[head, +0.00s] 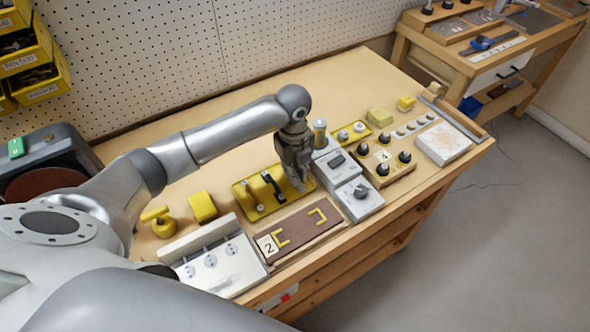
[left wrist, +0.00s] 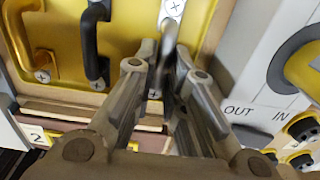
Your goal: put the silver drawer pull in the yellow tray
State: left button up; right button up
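The yellow tray (head: 258,208) lies mid-bench in the head view and fills the upper left of the left wrist view (left wrist: 62,15). A brass pull (left wrist: 44,40) and a black pull (left wrist: 91,45) stand in it, left of my left gripper (left wrist: 164,55). The silver drawer pull (left wrist: 172,12) is between the two fingers, at the tray's right end; the fingers look closed on it. In the head view my left gripper (head: 298,185) points down over that end and hides the pull. My right gripper is in neither view.
A brown board (head: 300,228) marked 2 lies in front of the tray. Grey switch boxes (head: 355,200) stand close on the right. A white panel (head: 215,265) and yellow blocks (head: 202,207) are on the left. The bench behind the tray is mostly clear.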

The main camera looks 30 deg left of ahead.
pick_arm(q)
jog(key=o, duration=0.3)
jog(key=shift+r, duration=0.1)
jog(key=shift+r, duration=0.2)
notch_tip(320, 180, up, 12)
jog(key=shift+s+f+b, duration=0.1)
jog(key=shift+b, duration=0.7)
